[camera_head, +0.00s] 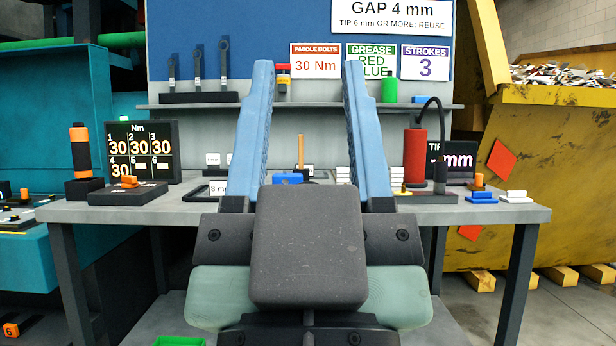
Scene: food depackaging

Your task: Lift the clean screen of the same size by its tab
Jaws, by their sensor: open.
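My gripper (308,68) fills the middle of the view, its two blue fingers wide apart and nothing held between them. The fingers stand in front of the workbench (110,210). A flat dark frame (190,194) lies on the bench just left of the left finger, with a white label reading "8 m" before the finger cuts it off. It may be a screen; its mesh and any tab cannot be made out. I cannot tell which screen is clean. The bench surface behind my gripper's body is hidden.
An orange-and-black tool (80,150) and a torque display (143,151) stand at the bench's left. A red cylinder (415,155) with a black hose stands at right. Between the fingers show a blue block (287,178) and an orange handle (301,151). A yellow skip (560,150) stands right.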

